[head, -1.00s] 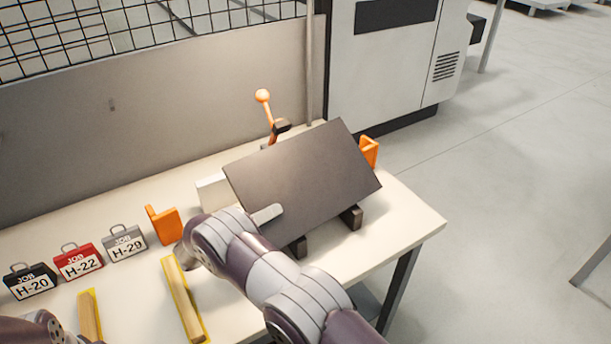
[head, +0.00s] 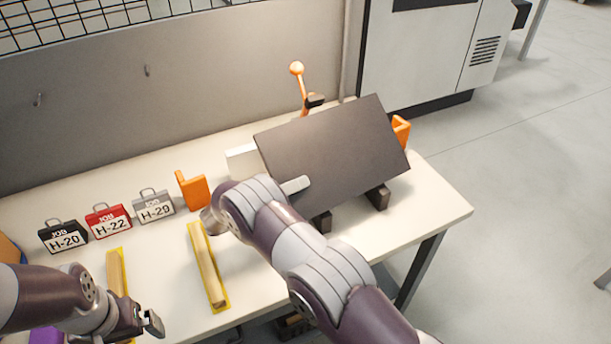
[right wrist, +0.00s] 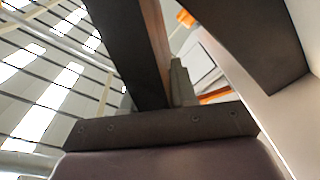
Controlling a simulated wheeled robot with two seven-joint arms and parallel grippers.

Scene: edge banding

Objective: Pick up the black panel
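The black panel (head: 335,150) leans tilted on dark supports (head: 377,197) on the table. My right gripper (head: 295,185) is at its lower left edge, with one light finger across the front face. In the right wrist view the panel (right wrist: 128,45) rises from between the fingers, and the visible finger (right wrist: 181,85) lies against it; the other finger is hidden behind the panel. My left gripper (head: 143,319) is at the lower left of the head view, empty, its fingers apart.
Job tags H-20 (head: 63,237), H-22 (head: 108,221) and H-29 (head: 154,206) stand at left. Yellow-edged strips (head: 207,266) lie in front of them. An orange holder (head: 192,190) and an orange-knobbed lever (head: 298,85) stand near the panel. The table's right corner (head: 450,209) is clear.

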